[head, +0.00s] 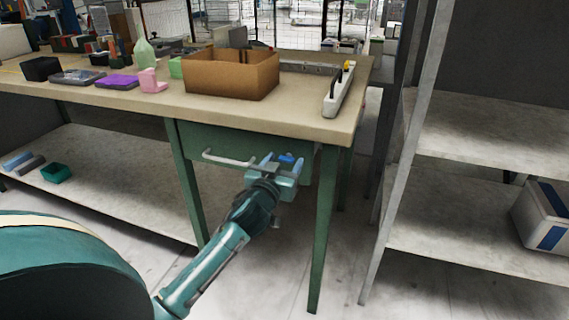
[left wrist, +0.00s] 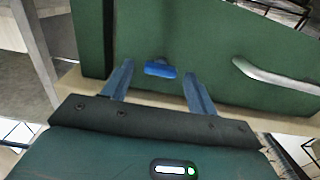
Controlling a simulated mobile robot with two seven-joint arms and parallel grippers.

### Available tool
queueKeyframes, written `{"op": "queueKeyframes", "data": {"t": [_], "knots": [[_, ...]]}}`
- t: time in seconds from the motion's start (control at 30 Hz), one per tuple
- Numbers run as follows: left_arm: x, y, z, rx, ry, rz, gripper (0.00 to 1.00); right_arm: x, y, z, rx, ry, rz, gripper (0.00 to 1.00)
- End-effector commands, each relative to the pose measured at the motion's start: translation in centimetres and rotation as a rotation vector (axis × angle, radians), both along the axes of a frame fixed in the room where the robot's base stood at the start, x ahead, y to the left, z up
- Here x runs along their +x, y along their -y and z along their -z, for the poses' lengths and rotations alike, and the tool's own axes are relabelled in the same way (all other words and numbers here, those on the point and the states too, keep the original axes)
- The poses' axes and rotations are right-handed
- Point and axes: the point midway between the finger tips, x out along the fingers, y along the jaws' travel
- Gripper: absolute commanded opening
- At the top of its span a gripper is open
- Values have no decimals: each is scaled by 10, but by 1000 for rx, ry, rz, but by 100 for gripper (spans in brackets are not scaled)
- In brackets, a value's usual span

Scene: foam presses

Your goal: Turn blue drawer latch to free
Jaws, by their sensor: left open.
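The blue drawer latch (head: 287,158) is on the right part of the green drawer front (head: 190,136), under the workbench top. In the left wrist view the latch (left wrist: 160,69) is a small blue piece lying nearly crosswise on the green drawer front (left wrist: 215,45). My left gripper (head: 285,168) is at the latch in the head view. In the left wrist view my gripper's fingers (left wrist: 157,88) are spread, with the latch between and just beyond their tips. They do not visibly touch it. My right gripper is not in view.
A pale drawer handle (head: 230,159) sits left of the latch. The bench top (head: 300,113) holds a cardboard box (head: 230,76) and a power strip (head: 339,90). A green bench leg (head: 324,225) stands right of my gripper. A grey shelf unit (head: 440,240) is further right.

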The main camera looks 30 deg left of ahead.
Motion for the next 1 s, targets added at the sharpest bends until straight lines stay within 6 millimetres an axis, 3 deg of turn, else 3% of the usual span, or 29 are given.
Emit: {"op": "queueKeyframes", "data": {"t": [0.4,0.9,1.0], "knots": [[9,-2,0,0,0,1,58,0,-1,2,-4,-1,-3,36],[9,-2,0,0,0,1,17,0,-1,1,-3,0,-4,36],[8,-2,0,1,0,1,14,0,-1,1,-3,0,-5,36]]}}
